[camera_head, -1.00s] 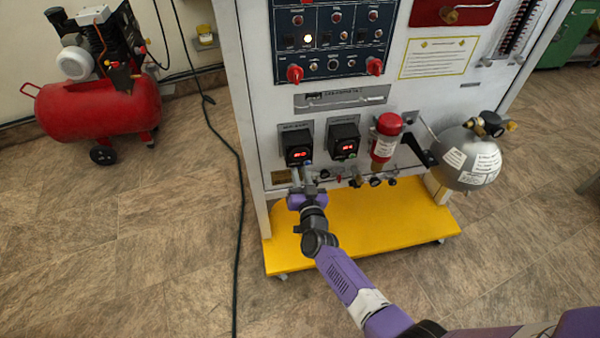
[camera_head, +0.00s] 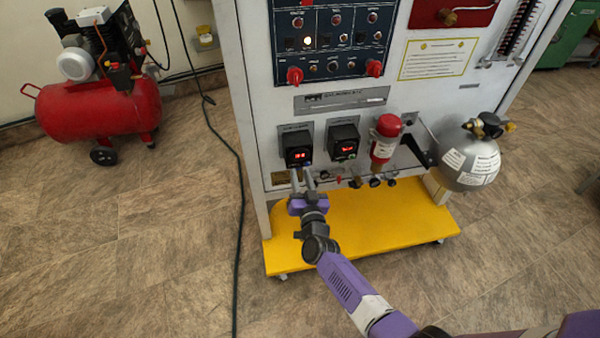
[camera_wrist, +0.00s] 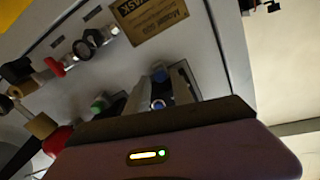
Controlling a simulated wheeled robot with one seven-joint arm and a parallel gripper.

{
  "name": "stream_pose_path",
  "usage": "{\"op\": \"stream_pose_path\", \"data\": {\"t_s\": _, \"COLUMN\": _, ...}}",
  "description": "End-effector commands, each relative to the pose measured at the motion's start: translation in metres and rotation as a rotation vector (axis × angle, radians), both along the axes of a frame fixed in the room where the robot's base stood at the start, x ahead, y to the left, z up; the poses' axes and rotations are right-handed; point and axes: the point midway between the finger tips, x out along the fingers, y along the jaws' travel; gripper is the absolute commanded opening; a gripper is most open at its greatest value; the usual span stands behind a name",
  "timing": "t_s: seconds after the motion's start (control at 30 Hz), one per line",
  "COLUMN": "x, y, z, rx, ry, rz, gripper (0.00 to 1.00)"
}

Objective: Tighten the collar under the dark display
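Two black display boxes sit side by side low on the white panel. The left display (camera_head: 298,153) and the right display (camera_head: 344,147) both show lit red digits, so neither looks dark. My gripper (camera_head: 303,178) is just under the left display, pointing at the panel, with its two fingers apart. In the wrist view my gripper (camera_wrist: 158,95) has a finger on each side of a blue collar (camera_wrist: 160,76). I see a gap beside the collar, but cannot tell whether either finger touches it. A green-marked fitting (camera_wrist: 98,104) lies left of the fingers.
A red-capped filter (camera_head: 386,137), small valves (camera_head: 375,181) and a grey tank (camera_head: 467,158) are right of the displays. A yellow base (camera_head: 385,217) juts out below. A red compressor (camera_head: 98,105) stands at left beside a black cable (camera_head: 240,210) on open floor.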

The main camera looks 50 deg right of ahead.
Motion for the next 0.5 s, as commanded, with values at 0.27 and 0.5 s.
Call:
{"op": "stream_pose_path", "data": {"t_s": 0.27, "x": -0.039, "y": 0.026, "z": 0.001, "rx": -0.001, "ry": 0.004, "rz": 0.003, "gripper": 0.28}}
{"op": "stream_pose_path", "data": {"t_s": 0.5, "x": -0.053, "y": 0.035, "z": 0.000, "rx": -0.002, "ry": 0.002, "rz": 0.000, "gripper": 0.28}}
